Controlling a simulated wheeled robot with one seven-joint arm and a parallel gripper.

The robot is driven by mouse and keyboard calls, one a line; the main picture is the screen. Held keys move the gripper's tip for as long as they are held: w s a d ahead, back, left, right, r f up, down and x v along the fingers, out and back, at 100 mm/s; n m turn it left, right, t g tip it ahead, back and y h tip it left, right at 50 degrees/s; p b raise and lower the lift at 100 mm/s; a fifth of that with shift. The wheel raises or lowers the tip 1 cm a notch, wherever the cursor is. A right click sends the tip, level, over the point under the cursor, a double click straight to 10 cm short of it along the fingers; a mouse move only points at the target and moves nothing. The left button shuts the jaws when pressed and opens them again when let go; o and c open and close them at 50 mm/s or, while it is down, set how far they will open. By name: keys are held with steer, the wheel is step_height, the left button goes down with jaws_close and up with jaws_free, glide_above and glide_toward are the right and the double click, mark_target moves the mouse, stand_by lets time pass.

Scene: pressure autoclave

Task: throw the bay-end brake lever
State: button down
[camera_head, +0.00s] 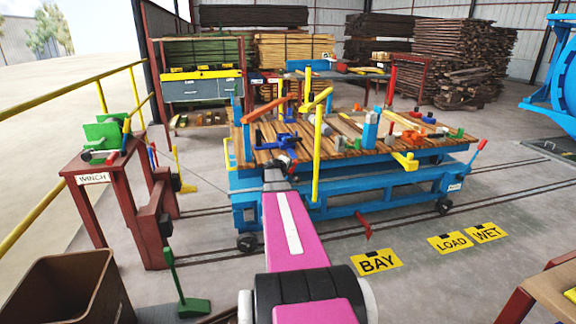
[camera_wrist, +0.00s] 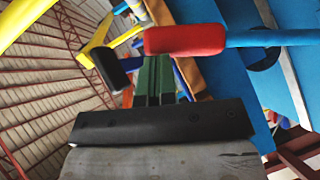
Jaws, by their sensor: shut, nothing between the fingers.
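A lever with a red grip (camera_wrist: 185,39) on a blue rod (camera_wrist: 265,38) crosses just beyond my gripper (camera_wrist: 157,62) in the wrist view. My gripper's green fingers are together with nothing between them. Whether they touch the red grip I cannot tell. In the head view my gripper (camera_head: 283,162) is at the left, bay-side end of the blue cart (camera_head: 330,205), at deck height. My arm hides part of this end. A similar red-gripped lever (camera_head: 480,147) leans outward at the cart's right end.
A yellow post (camera_head: 317,150) with a bar on top rises close right of my gripper. Timber and clamps lie on the deck. The winch stand (camera_head: 110,190) and a green pedal lever (camera_head: 185,300) stand left. Floor signs including BAY (camera_head: 377,262) lie right of my arm.

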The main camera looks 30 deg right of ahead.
steer(key=shift+s+d+f, duration=0.1)
steer(key=shift+d+f, duration=0.1)
steer(key=shift+d, duration=0.35)
steer(key=s+a+r, duration=0.2)
steer(key=a, duration=0.4)
steer(key=s+a+r, duration=0.1)
steer(key=a+r, duration=0.2)
steer(key=a, duration=0.3)
steer(key=shift+s+a, duration=0.35)
steer(key=shift+s, duration=0.05)
steer(key=shift+a, duration=0.1)
